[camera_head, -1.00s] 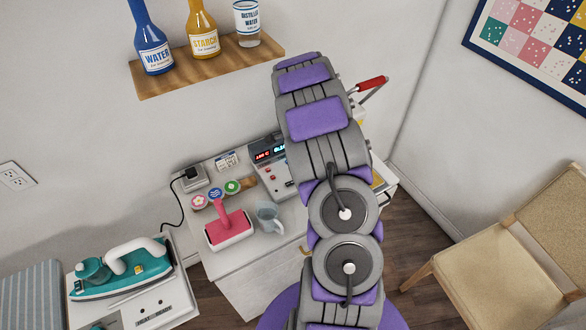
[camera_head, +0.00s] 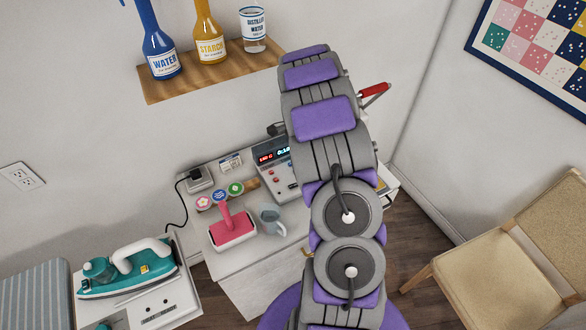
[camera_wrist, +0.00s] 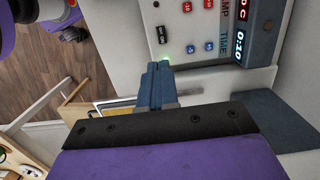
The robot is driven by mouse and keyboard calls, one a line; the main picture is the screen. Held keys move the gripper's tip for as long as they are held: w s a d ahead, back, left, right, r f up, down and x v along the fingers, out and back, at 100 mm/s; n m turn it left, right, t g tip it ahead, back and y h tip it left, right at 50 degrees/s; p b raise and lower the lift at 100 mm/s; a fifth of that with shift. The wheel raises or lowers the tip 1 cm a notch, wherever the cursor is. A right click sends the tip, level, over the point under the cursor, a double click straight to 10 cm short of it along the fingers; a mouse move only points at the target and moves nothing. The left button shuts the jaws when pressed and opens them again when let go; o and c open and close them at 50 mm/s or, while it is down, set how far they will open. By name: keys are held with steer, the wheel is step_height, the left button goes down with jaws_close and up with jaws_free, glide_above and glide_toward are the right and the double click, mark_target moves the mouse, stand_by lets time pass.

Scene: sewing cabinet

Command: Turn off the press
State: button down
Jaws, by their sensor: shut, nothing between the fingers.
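The press's grey control box (camera_head: 275,175) stands on the white cabinet, partly hidden behind my arm. A red-tipped handle (camera_head: 375,89) shows to the right of my arm. In the wrist view the front panel (camera_wrist: 225,78) has red and blue buttons, a red display and a cyan display (camera_wrist: 239,43) reading 0:10.
A teal iron (camera_head: 130,270) is at lower left. A shelf (camera_head: 165,85) with bottles hangs above. A chair (camera_head: 500,265) stands at right.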

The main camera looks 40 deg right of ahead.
steer(key=shift+w+a+r+p, duration=0.15)
steer(key=shift+w+a+p, duration=0.15)
steer(key=shift+p, duration=0.2)
steer(key=b, duration=0.2)
glide_toward(289, 186)
steer(key=f, duration=0.7)
steer(key=shift+a, duration=0.4)
